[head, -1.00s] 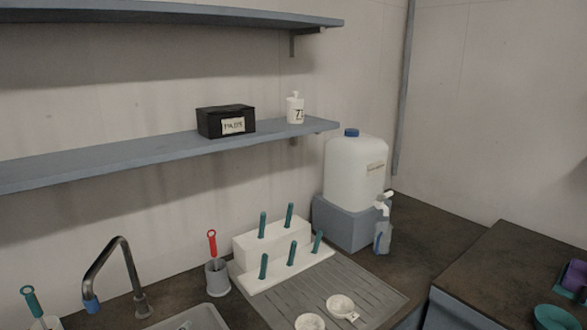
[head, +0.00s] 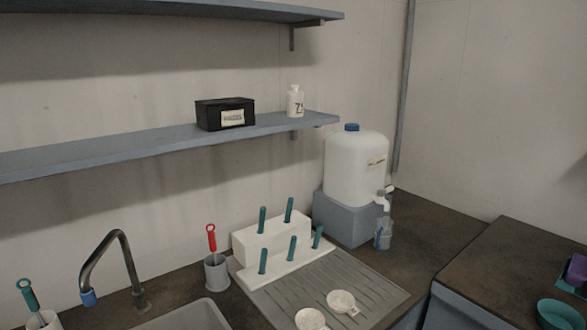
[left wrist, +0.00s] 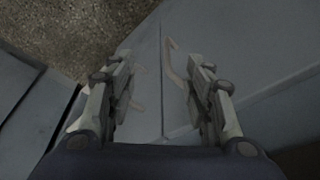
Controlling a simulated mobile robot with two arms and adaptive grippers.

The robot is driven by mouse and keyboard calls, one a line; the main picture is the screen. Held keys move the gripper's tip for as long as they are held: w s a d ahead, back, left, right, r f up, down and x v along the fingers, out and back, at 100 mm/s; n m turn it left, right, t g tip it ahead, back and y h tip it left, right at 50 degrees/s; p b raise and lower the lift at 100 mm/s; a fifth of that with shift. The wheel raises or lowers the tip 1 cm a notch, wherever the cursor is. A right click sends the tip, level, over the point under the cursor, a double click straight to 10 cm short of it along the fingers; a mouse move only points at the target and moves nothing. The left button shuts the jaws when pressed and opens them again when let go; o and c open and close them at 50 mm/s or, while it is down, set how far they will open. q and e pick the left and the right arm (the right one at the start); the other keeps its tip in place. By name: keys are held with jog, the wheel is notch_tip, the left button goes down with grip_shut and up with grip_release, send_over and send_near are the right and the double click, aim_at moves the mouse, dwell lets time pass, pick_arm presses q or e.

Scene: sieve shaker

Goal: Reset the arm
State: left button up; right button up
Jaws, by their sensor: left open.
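My left gripper (left wrist: 160,95) shows in the left wrist view, with its two fingers spread apart and nothing between them. Below it are grey flat panels (left wrist: 260,50) with a seam between them, and a patch of speckled brown floor at the upper left. Neither of my arms shows in the head view. My right gripper is in no frame.
A black box (head: 225,114) stands on the shelf (head: 100,158).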

pick_arm(q)
jog(key=s+a+f+g+b, duration=0.1)
jog(key=s+f+b, duration=0.35)
jog(key=f, duration=1.05)
jog(key=s+a+f+b, duration=0.1)
jog(key=s+f, duration=0.6)
jog(key=f, duration=0.9)
jog(key=s+a+f+g+b, duration=0.1)
jog(key=s+f, duration=0.6)
jog(key=s, duration=0.1)
jog(key=shift+s+a, duration=0.15)
jog(key=shift+s, duration=0.2)
